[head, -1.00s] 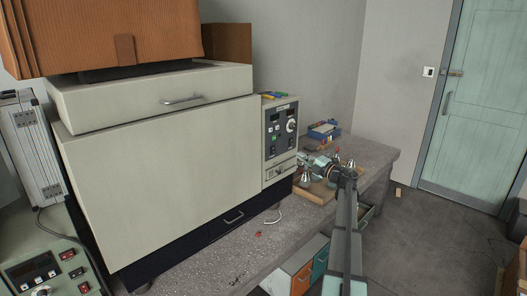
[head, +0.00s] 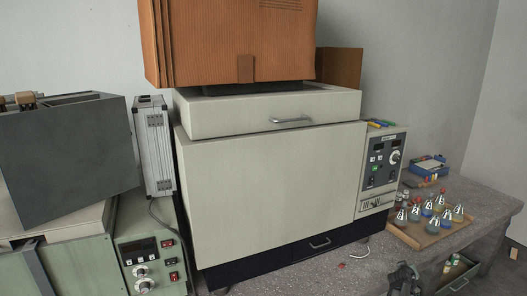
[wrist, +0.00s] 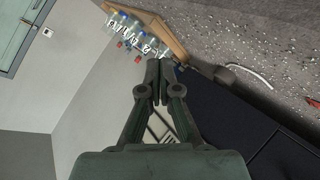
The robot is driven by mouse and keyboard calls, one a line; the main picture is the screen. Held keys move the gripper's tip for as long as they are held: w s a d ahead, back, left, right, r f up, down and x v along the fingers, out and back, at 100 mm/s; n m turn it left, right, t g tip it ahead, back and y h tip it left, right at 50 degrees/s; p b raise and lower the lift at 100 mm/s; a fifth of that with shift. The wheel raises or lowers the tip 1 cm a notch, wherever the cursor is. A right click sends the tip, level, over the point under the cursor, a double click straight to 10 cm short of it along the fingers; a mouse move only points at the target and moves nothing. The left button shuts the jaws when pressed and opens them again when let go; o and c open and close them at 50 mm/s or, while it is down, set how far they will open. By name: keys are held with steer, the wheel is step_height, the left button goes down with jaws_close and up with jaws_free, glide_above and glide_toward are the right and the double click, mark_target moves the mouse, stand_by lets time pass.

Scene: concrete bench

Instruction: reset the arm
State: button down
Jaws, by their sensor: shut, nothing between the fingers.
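My gripper (wrist: 158,72) is shut and empty in the wrist view, its two fingertips together. In the head view my gripper (head: 405,276) is at the bottom edge, low at the front of the bench and nearer than the wooden tray. The rest of my arm is out of the head view.
A wooden tray (head: 432,241) with several flasks (head: 427,208) and small red-capped vials stands on the concrete bench (head: 486,212). A big cream oven (head: 275,185) with a control panel (head: 384,160) fills the middle. An open drawer (head: 458,277) juts out below the bench.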

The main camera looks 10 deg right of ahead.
steer(key=s+a+f+m+g+y, duration=0.1)
steer(key=s+a+f+g+y, duration=0.1)
steer(key=s+a+f, duration=0.5)
steer(key=s+a+f+g+y, duration=0.3)
steer(key=a+f, duration=0.6)
steer(key=a, duration=0.4)
steer(key=s+a+f+m+g+y, duration=0.1)
steer(key=s+a+f+g+y, duration=0.1)
steer(key=s+a+f, duration=0.55)
steer(key=s+a+f+n+g+y, duration=0.1)
steer(key=s+a+f+n+g, duration=0.1)
steer(key=s+a, duration=1.1)
steer(key=s+a+f+n+g+y, duration=0.1)
steer(key=s+a+f+g, duration=0.4)
steer(key=s+a, duration=0.7)
steer(key=a+y, duration=0.1)
steer(key=a, duration=0.4)
steer(key=shift+s+a+n, duration=0.15)
steer(key=shift+s+n, duration=0.2)
steer(key=shift+n, duration=0.05)
